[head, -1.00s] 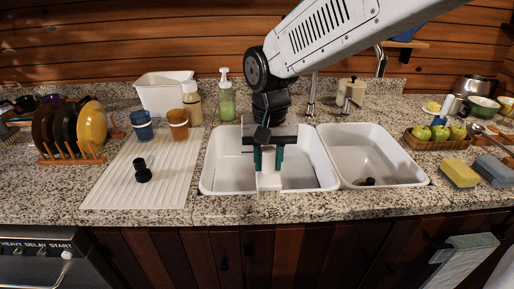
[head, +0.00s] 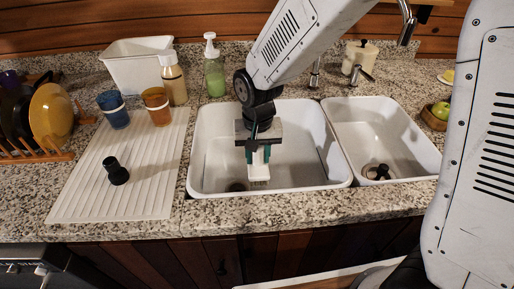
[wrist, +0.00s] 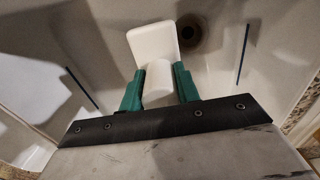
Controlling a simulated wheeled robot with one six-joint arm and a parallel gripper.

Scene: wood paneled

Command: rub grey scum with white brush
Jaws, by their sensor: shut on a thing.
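My gripper (head: 258,158) is over the left sink basin (head: 205,150), pointing down. Its green fingers are shut on the white brush (head: 259,174). In the wrist view the brush (wrist: 153,42) has a flat rectangular head and a rounded handle, with the handle between the green fingers of my gripper (wrist: 158,85). I cannot tell whether the brush touches the basin floor. I cannot clearly make out grey scum; the basin shows only shading and dark thin streaks.
The right basin (head: 350,125) is empty apart from a dark drain piece. A ribbed white drainboard (head: 90,200) with a black stopper (head: 116,172) lies left. Cups, bottles and a plate rack (head: 30,155) stand behind and beside it. The faucet (head: 314,75) is behind the basins.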

